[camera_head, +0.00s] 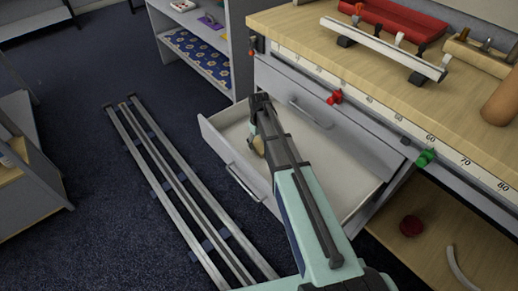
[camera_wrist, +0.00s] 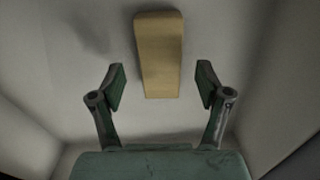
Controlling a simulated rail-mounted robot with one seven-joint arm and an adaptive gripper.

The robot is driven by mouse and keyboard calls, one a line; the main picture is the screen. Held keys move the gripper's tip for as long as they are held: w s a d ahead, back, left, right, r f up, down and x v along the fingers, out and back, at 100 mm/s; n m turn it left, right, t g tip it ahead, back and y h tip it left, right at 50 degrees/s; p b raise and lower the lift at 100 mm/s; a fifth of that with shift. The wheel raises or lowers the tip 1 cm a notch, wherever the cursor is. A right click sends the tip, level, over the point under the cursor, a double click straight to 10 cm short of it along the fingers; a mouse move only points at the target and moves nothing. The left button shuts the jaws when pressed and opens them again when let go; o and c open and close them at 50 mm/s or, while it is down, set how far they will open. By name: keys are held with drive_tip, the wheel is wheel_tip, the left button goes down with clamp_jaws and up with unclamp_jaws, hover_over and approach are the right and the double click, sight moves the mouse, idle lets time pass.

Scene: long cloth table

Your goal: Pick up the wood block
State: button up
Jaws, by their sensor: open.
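The wood block (camera_wrist: 159,55) is a tan, upright-looking oblong in the wrist view, inside the open drawer. My gripper (camera_wrist: 161,85) is open, with one finger on each side of the block's near end and a gap on both sides. It does not touch the block. In the head view my gripper (camera_head: 262,135) reaches down into the open drawer (camera_head: 345,180), and only a small tan part of the block (camera_head: 259,146) shows beside it. The rest of the block is hidden by my arm.
The drawer's pale walls surround my gripper, with its front panel (camera_head: 235,165) at the left. Above is a wooden workbench (camera_head: 300,30) with red and green clamps on its edge. A lower shelf (camera_head: 440,240) holds a dark red round object (camera_head: 411,226). Metal rails (camera_head: 180,190) lie on the floor.

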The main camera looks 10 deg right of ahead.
drive_tip(key=shift+f, duration=0.85)
drive_tip(key=c, duration=1.3)
drive_tip(key=shift+o, duration=0.2)
drive_tip(key=shift+r, duration=0.1)
